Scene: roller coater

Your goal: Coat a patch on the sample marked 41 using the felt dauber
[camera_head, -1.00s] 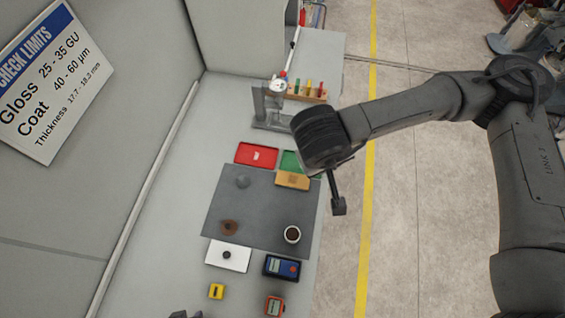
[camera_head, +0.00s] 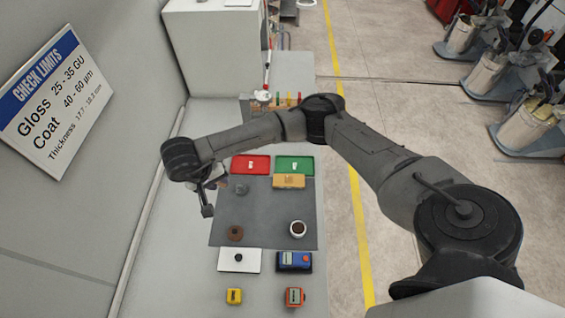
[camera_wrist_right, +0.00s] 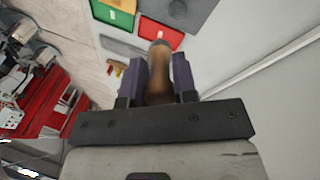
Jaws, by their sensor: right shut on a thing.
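My right gripper (camera_head: 217,180) hangs over the left edge of the grey mat, its fingers hardly visible in the head view. In the right wrist view its two fingers (camera_wrist_right: 160,82) are shut on a brown rounded thing with a greyish end (camera_wrist_right: 161,60), which looks like the felt dauber. On the mat (camera_head: 270,211) lie a grey disc (camera_head: 239,187), close to this gripper, and a brown round piece (camera_head: 235,233). No mark 41 is readable. My left gripper is out of view.
Red (camera_head: 250,165) and green (camera_head: 294,157) trays and a tan block (camera_head: 288,181) lie at the mat's far end.

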